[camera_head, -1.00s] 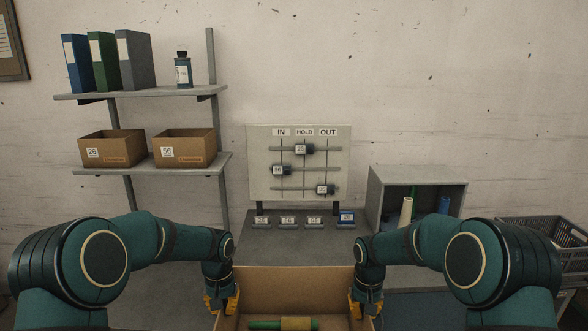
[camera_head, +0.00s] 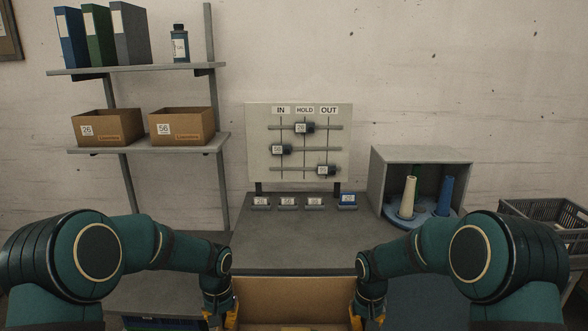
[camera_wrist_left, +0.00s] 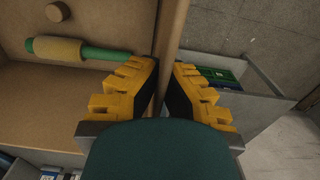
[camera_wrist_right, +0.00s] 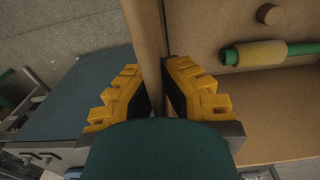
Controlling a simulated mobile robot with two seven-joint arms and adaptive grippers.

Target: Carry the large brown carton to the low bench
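The large brown carton (camera_head: 295,299) is open-topped and hangs between my two grippers at the bottom of the head view. My left gripper (camera_head: 220,312) is shut on its left side wall; the left wrist view shows the wall (camera_wrist_left: 172,35) between the fingers (camera_wrist_left: 163,85). My right gripper (camera_head: 366,314) is shut on the right side wall, seen in the right wrist view (camera_wrist_right: 152,40). Inside lies a green rod with a yellow sleeve (camera_wrist_left: 85,50). A low blue-green surface (camera_wrist_right: 85,95) lies beside the carton; I cannot tell if it is the low bench.
A grey table (camera_head: 300,245) with small labelled blocks stands ahead, below a slider board (camera_head: 258,150). A grey cubby (camera_head: 375,180) holds cones. Shelves (camera_head: 150,148) with two small cartons stand left. A grey crate (camera_head: 545,225) is at far right.

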